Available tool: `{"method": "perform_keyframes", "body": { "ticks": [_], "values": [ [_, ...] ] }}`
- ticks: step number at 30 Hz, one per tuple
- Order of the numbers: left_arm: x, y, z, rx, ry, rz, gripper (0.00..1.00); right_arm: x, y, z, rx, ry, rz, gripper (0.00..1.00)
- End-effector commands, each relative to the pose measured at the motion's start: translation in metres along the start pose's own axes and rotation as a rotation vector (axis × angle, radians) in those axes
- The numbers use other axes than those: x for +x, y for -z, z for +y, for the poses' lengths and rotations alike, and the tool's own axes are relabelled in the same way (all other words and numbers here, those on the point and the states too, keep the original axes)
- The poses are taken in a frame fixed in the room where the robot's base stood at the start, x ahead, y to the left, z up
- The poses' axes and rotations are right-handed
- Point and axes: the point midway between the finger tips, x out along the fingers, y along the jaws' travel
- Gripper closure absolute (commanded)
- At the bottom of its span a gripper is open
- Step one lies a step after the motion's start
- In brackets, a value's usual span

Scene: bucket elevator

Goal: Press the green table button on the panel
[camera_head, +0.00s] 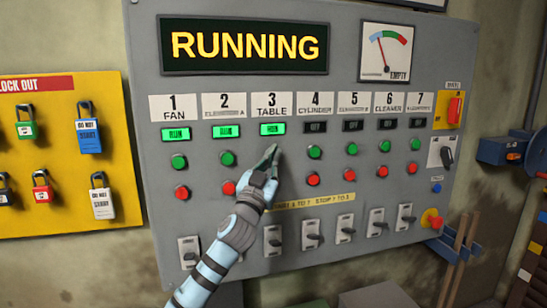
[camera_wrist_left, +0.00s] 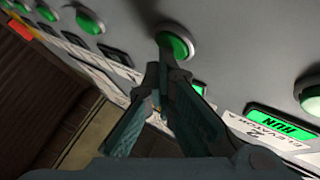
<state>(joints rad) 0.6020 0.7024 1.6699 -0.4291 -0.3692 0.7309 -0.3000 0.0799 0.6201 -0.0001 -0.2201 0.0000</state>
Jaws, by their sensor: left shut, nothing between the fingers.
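The grey control panel (camera_head: 330,225) fills the middle of the head view. Its column 3, labelled TABLE, has a lit green RUN lamp (camera_head: 272,129). My left gripper (camera_head: 272,153) is shut and empty, its tips pointing up at the panel just below that lamp. It hides the column's green button in the head view. In the left wrist view a green table button (camera_wrist_left: 175,46) in a pale ring sits right at the tips of my left gripper (camera_wrist_left: 166,75). I cannot tell whether it is pushed in. My right gripper is not in view.
The display (camera_head: 245,46) reads RUNNING. Columns 1 and 2 also show lit RUN lamps; columns 4 to 7 show OFF. Red buttons and switches lie lower on the panel. A yellow lockout board (camera_head: 110,220) hangs at the left, and a red emergency knob (camera_head: 432,219) sits at the right.

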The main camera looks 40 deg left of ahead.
Motion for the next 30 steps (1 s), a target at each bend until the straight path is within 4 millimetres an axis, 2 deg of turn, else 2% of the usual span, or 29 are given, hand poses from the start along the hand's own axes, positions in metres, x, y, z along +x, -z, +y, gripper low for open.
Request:
{"method": "perform_keyframes", "body": {
  "ticks": [30],
  "values": [
    [-0.018, 0.012, 0.013, 0.0, -0.001, 0.001, 1.0, 0.002, 0.0, 0.0, 0.0, 0.0, 0.0, 0.05]
  ]
}}
